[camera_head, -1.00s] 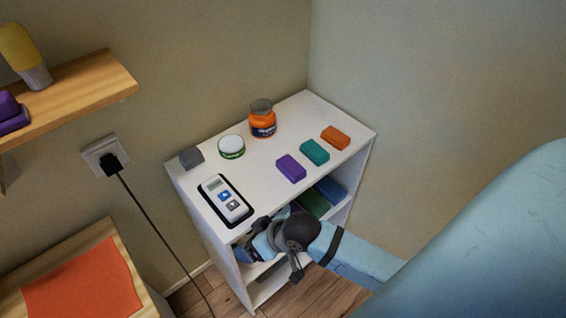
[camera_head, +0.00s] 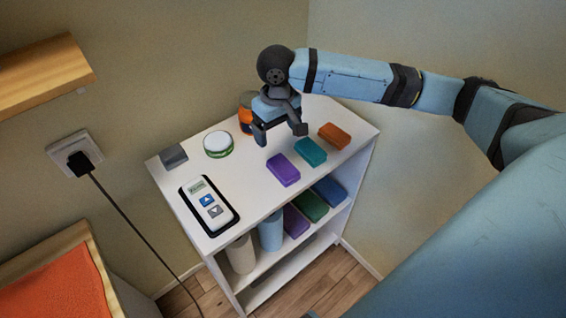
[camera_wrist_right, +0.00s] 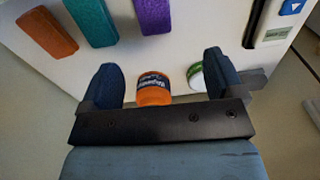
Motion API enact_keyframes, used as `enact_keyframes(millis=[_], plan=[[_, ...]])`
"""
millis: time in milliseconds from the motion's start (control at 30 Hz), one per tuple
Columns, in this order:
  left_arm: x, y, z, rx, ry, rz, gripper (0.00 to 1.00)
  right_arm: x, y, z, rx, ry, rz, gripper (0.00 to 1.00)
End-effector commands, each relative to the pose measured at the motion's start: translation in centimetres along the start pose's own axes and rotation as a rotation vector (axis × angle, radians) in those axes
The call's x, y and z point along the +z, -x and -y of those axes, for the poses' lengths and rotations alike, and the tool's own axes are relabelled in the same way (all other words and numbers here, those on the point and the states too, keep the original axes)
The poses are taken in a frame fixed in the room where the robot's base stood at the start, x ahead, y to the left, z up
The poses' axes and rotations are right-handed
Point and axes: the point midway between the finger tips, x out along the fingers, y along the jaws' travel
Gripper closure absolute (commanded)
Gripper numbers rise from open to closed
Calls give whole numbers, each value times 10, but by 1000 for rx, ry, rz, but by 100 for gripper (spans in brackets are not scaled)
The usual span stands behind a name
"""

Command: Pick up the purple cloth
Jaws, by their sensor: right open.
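The purple cloth (camera_head: 283,169), a small folded block, lies on the white shelf unit's top (camera_head: 240,180), left of a teal cloth (camera_head: 310,151). It also shows in the right wrist view (camera_wrist_right: 154,14) at the top edge, partly cut off. My right gripper (camera_head: 280,134) is open and empty above the shelf top, behind the purple cloth and apart from it. Its two spread fingers show in the wrist view (camera_wrist_right: 162,80), with the orange jar (camera_wrist_right: 153,90) seen between them. My left gripper is not in view.
An orange cloth (camera_head: 334,136), a green-white tin (camera_head: 218,144), a grey block (camera_head: 173,156) and a remote-like device (camera_head: 209,206) stand on the top. The orange jar (camera_head: 246,113) is partly behind my gripper. Another purple cloth (camera_head: 295,221) lies on the shelf below.

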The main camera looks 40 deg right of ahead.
Motion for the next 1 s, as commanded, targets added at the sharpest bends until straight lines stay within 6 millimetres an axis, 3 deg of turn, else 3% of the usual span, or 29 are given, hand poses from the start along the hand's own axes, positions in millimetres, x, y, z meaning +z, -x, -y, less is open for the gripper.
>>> enact_keyframes(millis=[167, 500, 767, 1000], plan=[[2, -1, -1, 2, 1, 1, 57, -2, -5, -9, 12, -29, 14, 13], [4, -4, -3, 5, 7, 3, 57, -1, -68, -9, 12, -28, 14, 13], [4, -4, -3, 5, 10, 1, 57, 0, -88, -9, 11, -27, 12, 13], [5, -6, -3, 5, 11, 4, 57, 3, -123, -10, 11, -26, 12, 13]])
